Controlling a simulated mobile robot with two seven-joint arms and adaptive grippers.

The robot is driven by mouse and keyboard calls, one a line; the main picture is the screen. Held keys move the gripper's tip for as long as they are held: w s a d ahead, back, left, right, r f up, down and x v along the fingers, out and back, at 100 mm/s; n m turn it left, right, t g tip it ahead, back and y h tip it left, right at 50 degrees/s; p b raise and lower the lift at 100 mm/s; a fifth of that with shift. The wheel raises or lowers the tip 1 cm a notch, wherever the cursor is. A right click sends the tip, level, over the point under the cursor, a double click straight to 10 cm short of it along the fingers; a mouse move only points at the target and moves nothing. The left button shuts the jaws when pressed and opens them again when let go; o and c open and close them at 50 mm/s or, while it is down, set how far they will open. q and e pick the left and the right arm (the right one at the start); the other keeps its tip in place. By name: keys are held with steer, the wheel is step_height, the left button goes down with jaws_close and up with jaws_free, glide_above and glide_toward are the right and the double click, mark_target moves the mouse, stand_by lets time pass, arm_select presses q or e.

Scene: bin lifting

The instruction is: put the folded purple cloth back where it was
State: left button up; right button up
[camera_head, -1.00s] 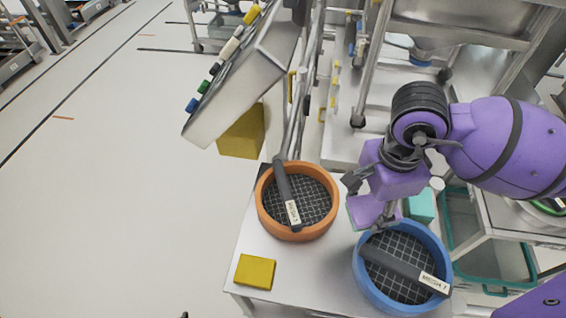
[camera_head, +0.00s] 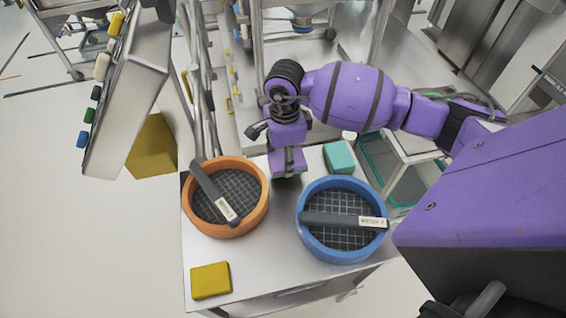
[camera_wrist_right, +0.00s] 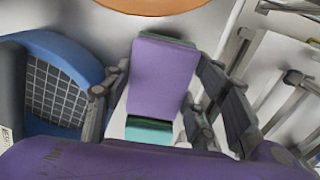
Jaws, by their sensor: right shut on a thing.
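My right gripper (camera_head: 287,150) is shut on the folded purple cloth (camera_head: 288,162), holding it over the back of the steel table, between and behind the two sieves. In the right wrist view the purple cloth (camera_wrist_right: 163,78) sits between the fingers, and a dark green edge (camera_wrist_right: 165,38) shows beneath its far end. I cannot tell whether the cloth touches what is below it. A folded teal cloth (camera_head: 339,157) lies to the right of the gripper. My left gripper is not in view.
An orange-rimmed sieve (camera_head: 225,229) stands on the table's left, a blue-rimmed one (camera_head: 342,252) on its right, each with a dark bar across it. A folded yellow cloth (camera_head: 210,281) lies front left. Bare steel tabletop (camera_head: 265,265) shows in front, between them.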

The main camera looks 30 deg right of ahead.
mark_target(283, 157)
steer(key=shift+w+f, duration=0.4)
steer(key=shift+f, duration=0.05)
steer(key=shift+w+f, duration=0.1)
steer(key=shift+f, duration=1.45)
steer(key=shift+f, duration=0.2)
steer(key=o, duration=1)
steer(key=shift+r, duration=0.1)
step_height(283, 157, up, 12)
steer(key=shift+r, duration=0.1)
